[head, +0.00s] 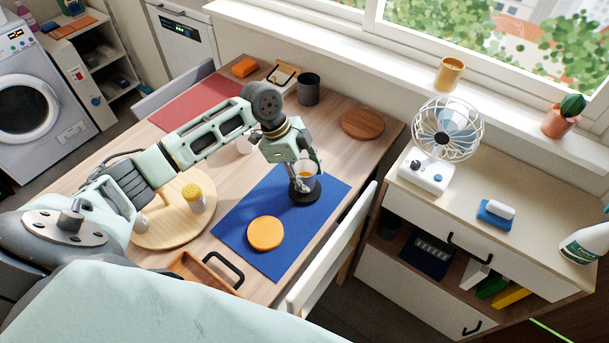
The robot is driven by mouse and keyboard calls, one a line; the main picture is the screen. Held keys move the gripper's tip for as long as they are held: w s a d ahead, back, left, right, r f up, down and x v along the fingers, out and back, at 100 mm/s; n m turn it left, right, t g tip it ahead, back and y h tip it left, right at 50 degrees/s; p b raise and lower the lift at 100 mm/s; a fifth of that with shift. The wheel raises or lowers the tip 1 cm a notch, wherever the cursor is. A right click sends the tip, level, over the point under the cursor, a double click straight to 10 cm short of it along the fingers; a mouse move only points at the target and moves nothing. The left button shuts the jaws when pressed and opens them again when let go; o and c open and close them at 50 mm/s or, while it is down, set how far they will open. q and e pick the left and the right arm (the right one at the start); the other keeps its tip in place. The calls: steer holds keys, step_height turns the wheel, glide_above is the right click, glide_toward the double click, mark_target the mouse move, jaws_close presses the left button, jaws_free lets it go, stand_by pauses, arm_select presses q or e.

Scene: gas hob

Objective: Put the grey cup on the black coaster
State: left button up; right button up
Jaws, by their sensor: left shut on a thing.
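My left gripper (304,177) reaches down over the blue mat (288,252) and is shut on the grey cup (304,168), which is small and partly hidden by the fingers. The cup's top shows orange-brown inside, and it looks upright. The black coaster (305,197) lies on the upper part of the blue mat, directly below the cup and fingers. I cannot tell whether the cup's base touches the coaster. My right gripper is not in view.
An orange disc (265,233) lies on the mat. A yellow-topped shaker (194,196) stands on a round wooden board (178,232) to the left. A dark cylindrical container (308,88) and a brown round board (362,124) are farther back. A white chair (335,250) borders the table's right side.

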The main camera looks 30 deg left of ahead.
arm_select(q)
steer(key=shift+f, duration=0.4)
steer(key=shift+f, duration=0.15)
steer(key=o, duration=1.4)
steer(key=shift+c, duration=0.2)
steer(key=v, duration=1.2)
steer(key=shift+b, duration=0.45)
